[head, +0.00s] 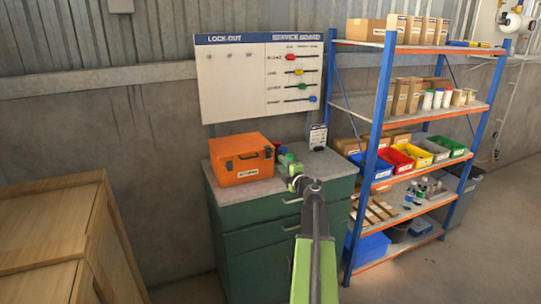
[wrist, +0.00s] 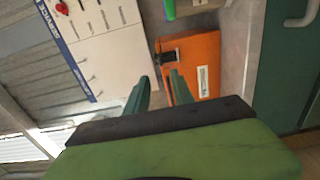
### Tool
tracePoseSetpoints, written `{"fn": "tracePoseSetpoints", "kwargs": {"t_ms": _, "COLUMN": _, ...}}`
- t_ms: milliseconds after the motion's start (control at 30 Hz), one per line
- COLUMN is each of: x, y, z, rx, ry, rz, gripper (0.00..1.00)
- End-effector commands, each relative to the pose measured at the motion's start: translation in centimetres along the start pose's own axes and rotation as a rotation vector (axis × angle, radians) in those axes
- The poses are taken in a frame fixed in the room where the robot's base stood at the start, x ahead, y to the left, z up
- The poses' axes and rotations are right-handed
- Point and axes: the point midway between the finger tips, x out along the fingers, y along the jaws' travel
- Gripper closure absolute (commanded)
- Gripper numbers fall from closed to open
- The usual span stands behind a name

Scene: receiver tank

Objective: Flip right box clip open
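An orange box (head: 242,160) with a handle and two dark front clips sits on the green cabinet. Its right clip (head: 268,153) faces me, and its left clip (head: 228,165) is near the other end. In the wrist view, turned on its side, the orange box (wrist: 195,65) shows a black clip (wrist: 168,56) just beyond the fingertips. My gripper (wrist: 161,78) is open and empty, its two green fingers apart. In the head view my gripper (head: 291,168) is at the box's right end, partly hidden by my arm. Whether the clip is shut is too small to tell.
The green cabinet (head: 262,238) has a grey top with small coloured items behind my gripper. A service board (head: 240,85) hangs above. A blue and orange shelf (head: 375,160) with bins stands close on the right. A wooden crate (head: 50,220) is at the left.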

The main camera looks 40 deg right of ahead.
Motion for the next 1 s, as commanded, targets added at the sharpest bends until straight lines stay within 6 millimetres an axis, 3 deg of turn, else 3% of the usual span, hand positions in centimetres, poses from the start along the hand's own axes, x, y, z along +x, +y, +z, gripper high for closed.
{"fn": "tracePoseSetpoints", "kwargs": {"t_ms": 33, "x": 1.8, "y": 0.0, "z": 0.1, "rx": 0.000, "ry": 0.003, "rz": 0.000, "gripper": 0.71}}
{"fn": "tracePoseSetpoints", "kwargs": {"t_ms": 200, "x": 6.1, "y": 0.0, "z": 0.1, "rx": 0.001, "ry": 0.003, "rz": 0.000, "gripper": 0.71}}
{"fn": "tracePoseSetpoints", "kwargs": {"t_ms": 400, "x": 9.9, "y": 0.0, "z": 0.0, "rx": 0.001, "ry": 0.002, "rz": 0.000, "gripper": 0.71}}
{"fn": "tracePoseSetpoints", "kwargs": {"t_ms": 600, "x": 11.3, "y": 0.0, "z": -0.1, "rx": 0.001, "ry": 0.000, "rz": 0.000, "gripper": 0.71}}
{"fn": "tracePoseSetpoints", "kwargs": {"t_ms": 867, "x": 11.4, "y": 0.0, "z": -0.1, "rx": 0.001, "ry": 0.001, "rz": 0.000, "gripper": 0.71}}
{"fn": "tracePoseSetpoints", "kwargs": {"t_ms": 1000, "x": 11.4, "y": 0.0, "z": -0.1, "rx": 0.001, "ry": 0.001, "rz": 0.001, "gripper": 0.89}}
